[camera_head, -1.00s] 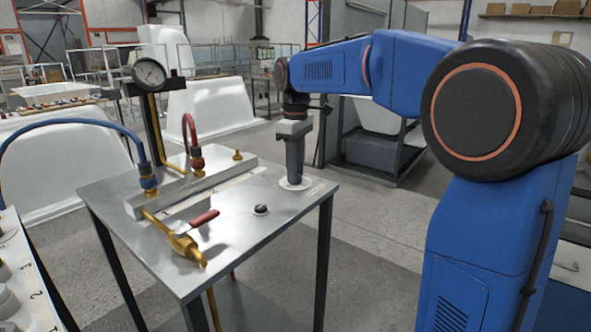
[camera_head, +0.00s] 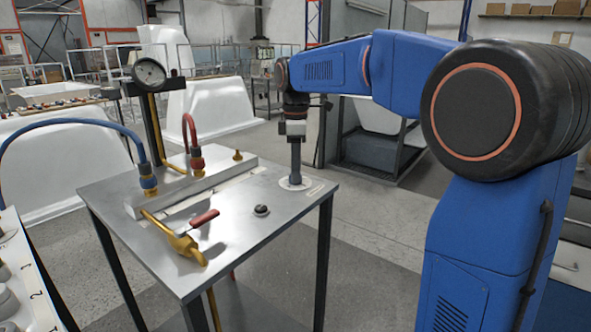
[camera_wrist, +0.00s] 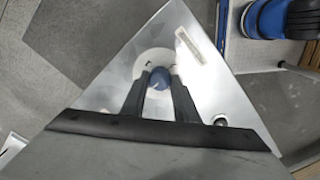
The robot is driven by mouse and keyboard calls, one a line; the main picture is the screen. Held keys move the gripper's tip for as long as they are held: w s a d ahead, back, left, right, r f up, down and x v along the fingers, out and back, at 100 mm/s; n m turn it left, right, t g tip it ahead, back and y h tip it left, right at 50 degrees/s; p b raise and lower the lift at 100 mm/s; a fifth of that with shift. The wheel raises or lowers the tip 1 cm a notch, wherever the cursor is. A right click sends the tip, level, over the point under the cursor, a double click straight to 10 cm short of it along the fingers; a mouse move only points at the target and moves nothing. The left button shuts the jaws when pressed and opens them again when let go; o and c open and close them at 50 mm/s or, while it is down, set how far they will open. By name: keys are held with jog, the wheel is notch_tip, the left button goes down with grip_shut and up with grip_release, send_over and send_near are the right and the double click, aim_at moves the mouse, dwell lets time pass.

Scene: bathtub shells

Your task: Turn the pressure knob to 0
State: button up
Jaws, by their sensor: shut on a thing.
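The pressure knob is a round blue knob (camera_wrist: 158,77) in the wrist view, standing on a pale round dial plate (camera_wrist: 146,61) near a corner of the metal table. My gripper (camera_wrist: 158,86) points straight down and is shut on the knob, one finger on each side. In the head view my gripper (camera_head: 295,179) stands over the dial plate (camera_head: 282,184) at the table's right corner and hides the knob. The dial's marks and the knob's pointer are too small or covered to read.
A metal table (camera_head: 240,240) carries a small black knob (camera_head: 261,210), a brass valve with a red lever (camera_head: 204,217), and blue and red hoses. A pressure gauge (camera_head: 149,72) stands on a post behind. The table's front right is mostly clear.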

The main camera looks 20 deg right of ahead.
jog(key=o, duration=1.1)
jog(key=shift+c, duration=0.2)
notch_tip(320, 180, up, 17)
jog(key=shift+r, duration=0.2)
jog(key=s+d+f+m+t, duration=0.2)
jog(key=s+f+m, duration=0.5)
jog(key=s+f, duration=0.9)
jog(key=s+d+f+m+t, duration=0.2)
jog(key=s+d+f+m, duration=0.3)
jog(key=s+f, duration=1)
jog(key=s+m, duration=0.2)
jog(key=m, duration=0.1)
jog(key=shift+s+f+t, duration=0.3)
jog(key=shift+f+t, duration=0.1)
